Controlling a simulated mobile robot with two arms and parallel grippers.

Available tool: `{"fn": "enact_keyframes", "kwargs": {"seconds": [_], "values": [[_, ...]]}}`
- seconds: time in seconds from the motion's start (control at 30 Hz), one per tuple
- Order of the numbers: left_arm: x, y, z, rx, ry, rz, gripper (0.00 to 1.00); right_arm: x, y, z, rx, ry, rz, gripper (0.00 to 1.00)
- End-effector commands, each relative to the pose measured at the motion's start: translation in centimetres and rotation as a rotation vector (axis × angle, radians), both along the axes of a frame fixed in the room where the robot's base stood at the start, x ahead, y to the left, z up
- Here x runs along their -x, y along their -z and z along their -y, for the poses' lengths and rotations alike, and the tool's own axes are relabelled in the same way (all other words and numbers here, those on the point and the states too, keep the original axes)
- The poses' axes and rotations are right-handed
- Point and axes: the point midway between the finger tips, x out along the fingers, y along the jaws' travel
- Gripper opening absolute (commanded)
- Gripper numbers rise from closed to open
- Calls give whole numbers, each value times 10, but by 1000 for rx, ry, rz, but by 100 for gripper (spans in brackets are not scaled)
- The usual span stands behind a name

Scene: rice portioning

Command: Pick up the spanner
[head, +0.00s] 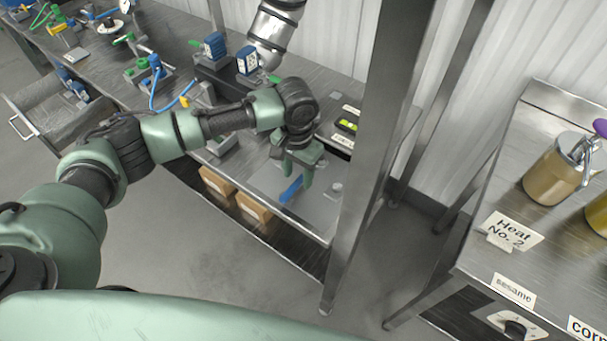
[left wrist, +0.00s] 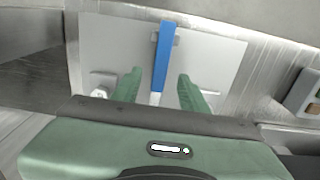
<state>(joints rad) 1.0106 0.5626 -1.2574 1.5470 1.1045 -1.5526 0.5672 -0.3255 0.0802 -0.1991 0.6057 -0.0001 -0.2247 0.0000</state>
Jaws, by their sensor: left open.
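The spanner (head: 291,189) shows as a blue handle lying on a pale flat plate (head: 264,180) near the front edge of the steel bench. In the left wrist view the blue spanner (left wrist: 162,50) runs up the middle of the plate (left wrist: 108,48), with a pale metal part at its lower end. My left gripper (head: 296,178) is open and points down over the spanner. In the left wrist view its two green fingers (left wrist: 160,77) stand on either side of the spanner's line, with nothing gripped. The exact height gap cannot be told. My right gripper is not in view.
A steel post (head: 372,150) stands just right of the plate. Blue fittings and hoses crowd the bench to the left. A separate counter (head: 480,215) with a jar (head: 551,178) stands at right.

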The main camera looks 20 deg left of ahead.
Motion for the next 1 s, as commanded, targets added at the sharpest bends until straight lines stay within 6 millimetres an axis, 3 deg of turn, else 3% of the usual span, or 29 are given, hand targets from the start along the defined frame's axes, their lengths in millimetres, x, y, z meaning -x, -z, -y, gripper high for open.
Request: {"fn": "enact_keyframes", "kwargs": {"seconds": [0.13,0.3,0.47,0.63,1.0], "values": [[0,21,3,0,1,-3,44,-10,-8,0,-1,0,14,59],[-1,31,3,0,1,1,44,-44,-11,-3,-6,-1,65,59],[-1,31,3,0,2,1,44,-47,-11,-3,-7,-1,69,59],[-1,31,3,0,2,1,0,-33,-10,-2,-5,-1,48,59],[-1,29,3,2,2,2,0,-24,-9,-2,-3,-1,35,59]]}}
